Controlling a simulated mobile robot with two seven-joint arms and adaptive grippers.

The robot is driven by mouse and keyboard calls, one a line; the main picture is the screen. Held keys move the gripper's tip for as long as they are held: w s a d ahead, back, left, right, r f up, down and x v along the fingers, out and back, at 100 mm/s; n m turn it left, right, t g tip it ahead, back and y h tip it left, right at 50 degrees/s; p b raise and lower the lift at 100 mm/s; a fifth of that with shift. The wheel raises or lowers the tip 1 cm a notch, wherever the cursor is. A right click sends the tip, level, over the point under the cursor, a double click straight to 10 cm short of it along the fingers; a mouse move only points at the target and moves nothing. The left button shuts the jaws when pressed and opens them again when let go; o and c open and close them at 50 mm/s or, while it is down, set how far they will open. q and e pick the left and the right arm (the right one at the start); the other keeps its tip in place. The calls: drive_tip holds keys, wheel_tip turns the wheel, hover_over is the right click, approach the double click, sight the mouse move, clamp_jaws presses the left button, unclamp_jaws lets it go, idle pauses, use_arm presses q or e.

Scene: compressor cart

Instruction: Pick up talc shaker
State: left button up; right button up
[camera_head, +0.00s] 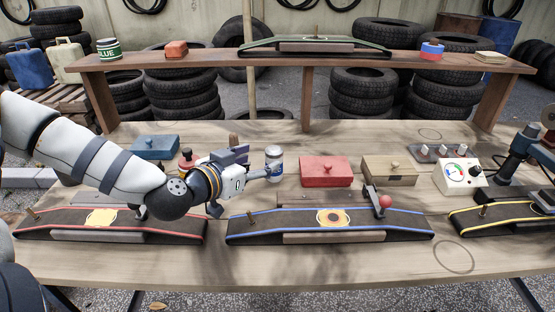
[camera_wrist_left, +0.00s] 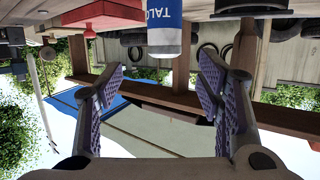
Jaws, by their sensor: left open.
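The talc shaker (camera_head: 274,158) is a small white cylinder with a blue label. It stands upright on the bench, left of the red box. In the left wrist view the shaker (camera_wrist_left: 164,28), lettered "TALC", shows at the top edge, roughly centred between the fingers but beyond their tips. My left gripper (camera_head: 257,166) is open just left of the shaker in the head view. Its two purple-padded fingers (camera_wrist_left: 161,85) are spread with nothing between them in the wrist view. My right gripper is not in view.
A red box (camera_head: 325,171) and a tan box (camera_head: 389,170) stand right of the shaker. A red-topped bottle (camera_head: 186,160) and a blue box (camera_head: 155,147) are left. A blue-edged strip rack (camera_head: 275,226) lies in front. A raised shelf (camera_head: 225,66) spans the back.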

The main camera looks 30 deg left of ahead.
sight(269, 158)
use_arm(q)
drive_tip(key=b+x, duration=0.1)
drive_tip(key=x, duration=0.2)
drive_tip(key=f+b+x, duration=0.1)
drive_tip(key=x, duration=0.4)
drive_tip(key=shift+w+a+f+b, duration=0.15)
drive_tip(key=shift+a+f+b, duration=0.2)
drive_tip(key=shift+f, duration=0.2)
drive_tip(key=shift+w+r, duration=0.15)
drive_tip(key=shift+w, duration=0.05)
drive_tip(key=shift+r, duration=0.25)
drive_tip(key=shift+c, duration=0.2)
drive_tip(key=c, duration=1.3)
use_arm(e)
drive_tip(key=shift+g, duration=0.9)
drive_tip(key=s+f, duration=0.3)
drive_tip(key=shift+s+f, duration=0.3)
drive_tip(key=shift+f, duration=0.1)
